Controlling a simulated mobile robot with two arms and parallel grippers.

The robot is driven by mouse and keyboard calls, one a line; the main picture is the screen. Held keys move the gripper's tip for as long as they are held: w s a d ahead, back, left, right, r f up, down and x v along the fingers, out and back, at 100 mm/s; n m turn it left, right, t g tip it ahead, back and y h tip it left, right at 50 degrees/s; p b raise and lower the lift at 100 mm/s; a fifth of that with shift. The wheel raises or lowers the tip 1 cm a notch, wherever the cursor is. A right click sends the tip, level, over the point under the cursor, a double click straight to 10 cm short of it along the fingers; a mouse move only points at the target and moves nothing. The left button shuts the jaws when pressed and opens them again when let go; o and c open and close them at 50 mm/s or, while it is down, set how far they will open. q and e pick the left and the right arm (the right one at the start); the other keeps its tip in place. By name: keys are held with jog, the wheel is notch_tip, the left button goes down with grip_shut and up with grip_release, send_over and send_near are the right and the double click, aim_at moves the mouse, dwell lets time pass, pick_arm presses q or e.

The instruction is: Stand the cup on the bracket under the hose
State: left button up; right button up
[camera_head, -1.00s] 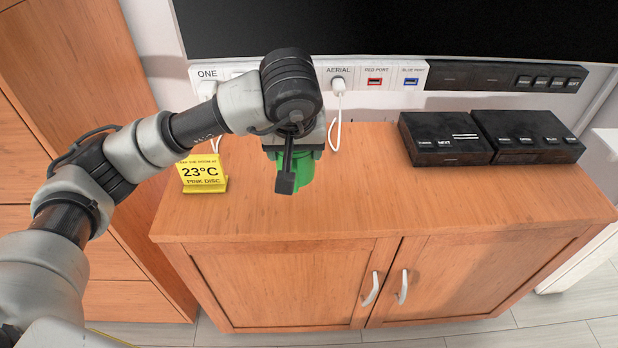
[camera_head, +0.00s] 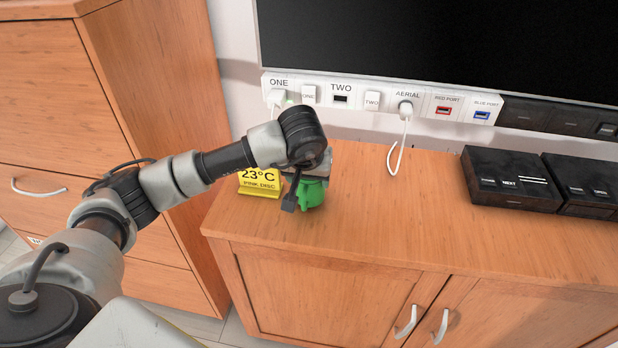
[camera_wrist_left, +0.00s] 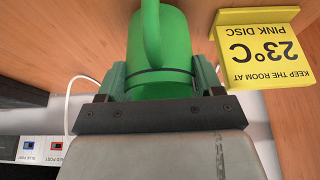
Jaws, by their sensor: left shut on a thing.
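A green cup (camera_head: 312,191) is at the end of my left arm, above or at the wooden cabinet top near its left end. My left gripper (camera_head: 304,172) is shut on it; the arm's wrist hides part of the cup in the head view. In the left wrist view the green cup (camera_wrist_left: 162,40) sits between the two fingers of the left gripper (camera_wrist_left: 152,82), its handle facing the camera. Whether its base touches the cabinet top cannot be told. No bracket or hose shows in these views. My right gripper is not in view.
A yellow sign (camera_head: 259,181) reading 23°C stands just left of the cup. Black boxes (camera_head: 510,178) stand at the right on the cabinet (camera_head: 400,230). A socket strip (camera_head: 340,98) and a white cable (camera_head: 399,146) are behind. The cabinet top's middle is clear.

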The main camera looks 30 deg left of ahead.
pick_arm(q)
jog(key=shift+f, duration=0.5)
jog(key=shift+f, duration=0.1)
jog(key=o, duration=0.9)
jog(key=shift+o, duration=0.2)
